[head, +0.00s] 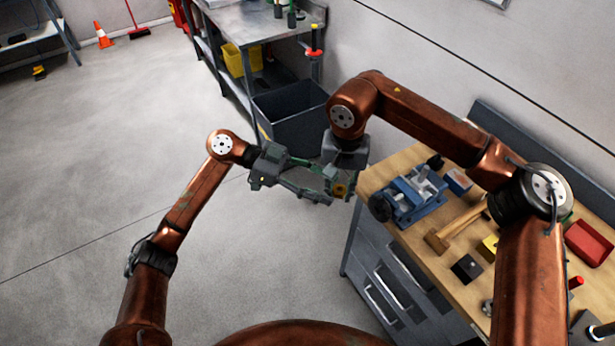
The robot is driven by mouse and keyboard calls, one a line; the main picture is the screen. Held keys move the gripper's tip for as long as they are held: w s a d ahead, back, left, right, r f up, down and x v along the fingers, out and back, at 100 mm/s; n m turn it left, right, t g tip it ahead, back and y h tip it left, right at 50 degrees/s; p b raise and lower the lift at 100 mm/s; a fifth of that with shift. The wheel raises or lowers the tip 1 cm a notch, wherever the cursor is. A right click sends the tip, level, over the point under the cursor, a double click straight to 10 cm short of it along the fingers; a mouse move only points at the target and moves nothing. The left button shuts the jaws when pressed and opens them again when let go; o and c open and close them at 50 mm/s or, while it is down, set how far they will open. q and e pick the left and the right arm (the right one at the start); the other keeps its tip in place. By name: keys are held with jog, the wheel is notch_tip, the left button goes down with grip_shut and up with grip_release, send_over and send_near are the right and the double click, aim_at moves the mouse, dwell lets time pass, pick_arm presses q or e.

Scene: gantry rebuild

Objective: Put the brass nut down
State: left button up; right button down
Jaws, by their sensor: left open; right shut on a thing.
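The brass nut (340,189) is a small yellow-gold piece in the head view, off the left end of the wooden workbench (408,165). My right gripper (342,184) points down and is shut on the nut, holding it in the air. My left gripper (320,182) comes in from the left and is open, its fingers pointing right towards the nut. The two grippers overlap in the picture. I cannot tell whether the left fingers touch the nut.
On the workbench are a blue vise (414,194), a hammer (440,240), a black block (466,268), a yellow block (489,247) and a red tray (590,241). A dark bin (290,112) stands behind the grippers.

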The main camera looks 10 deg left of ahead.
pick_arm(q)
jog(key=x, duration=0.4)
jog(key=shift+d, duration=0.25)
jog(key=shift+c, duration=0.6)
jog(key=shift+s, duration=0.1)
jog(key=c, duration=1.1)
pick_arm(e)
jog(key=shift+w, duration=0.1)
jog(key=c, duration=1.5)
grip_release()
jog(key=shift+c, duration=0.2)
